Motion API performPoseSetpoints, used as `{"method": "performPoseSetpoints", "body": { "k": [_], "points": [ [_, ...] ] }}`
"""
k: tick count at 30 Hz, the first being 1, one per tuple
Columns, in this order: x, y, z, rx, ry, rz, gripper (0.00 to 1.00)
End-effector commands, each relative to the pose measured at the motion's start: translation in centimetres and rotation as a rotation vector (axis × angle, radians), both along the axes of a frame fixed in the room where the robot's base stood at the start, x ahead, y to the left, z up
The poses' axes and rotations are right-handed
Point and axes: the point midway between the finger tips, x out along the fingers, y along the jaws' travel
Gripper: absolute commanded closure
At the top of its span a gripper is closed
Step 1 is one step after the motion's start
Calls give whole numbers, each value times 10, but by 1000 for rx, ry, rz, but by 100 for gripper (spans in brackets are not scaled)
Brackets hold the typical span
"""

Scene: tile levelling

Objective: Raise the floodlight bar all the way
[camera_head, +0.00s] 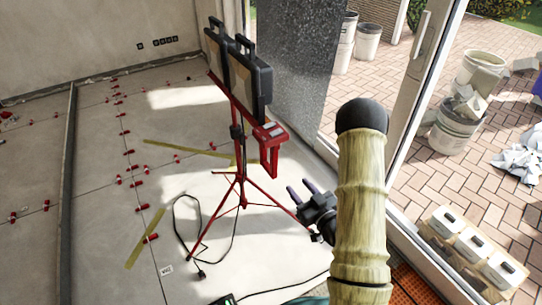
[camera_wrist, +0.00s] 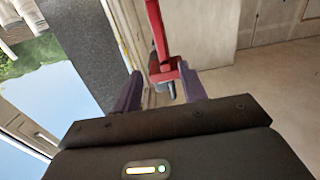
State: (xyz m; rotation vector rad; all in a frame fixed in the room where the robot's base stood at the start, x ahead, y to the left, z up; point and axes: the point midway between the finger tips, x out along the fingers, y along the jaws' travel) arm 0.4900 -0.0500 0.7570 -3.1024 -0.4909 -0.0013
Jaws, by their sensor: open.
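The floodlight bar (camera_head: 220,90) is a red bar carrying two black-framed lamps (camera_head: 252,80) on a red tripod (camera_head: 241,190). It slopes down from the lamps at the back left. A red box-shaped bracket or handle (camera_head: 270,155) hangs near the tripod on the right. My gripper (camera_head: 298,187) is open, below and right of this red part in the head view. In the wrist view, a red part (camera_wrist: 164,72) with a dark stub shows between the two purple-grey fingers. I cannot tell whether the fingers touch it. My arm hides part of the scene on the right.
A black cable (camera_head: 182,235) loops on the tiled floor beside the tripod. Yellow strips (camera_head: 146,238) and several red levelling clips lie on the floor at left. A dark pillar (camera_head: 303,70) and glass door frame (camera_head: 425,80) stand at right. Buckets (camera_head: 458,130) stand outside.

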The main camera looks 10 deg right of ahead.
Motion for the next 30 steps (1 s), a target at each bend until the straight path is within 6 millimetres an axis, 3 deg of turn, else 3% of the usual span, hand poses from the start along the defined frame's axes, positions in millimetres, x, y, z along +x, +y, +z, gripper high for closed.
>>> {"method": "performPoseSetpoints", "body": {
  "k": [8, 30],
  "points": [
    [16, 6, 1, -3, -2, 4, 58],
    [138, 46, 0, -2, -2, 2, 58]
  ]
}}
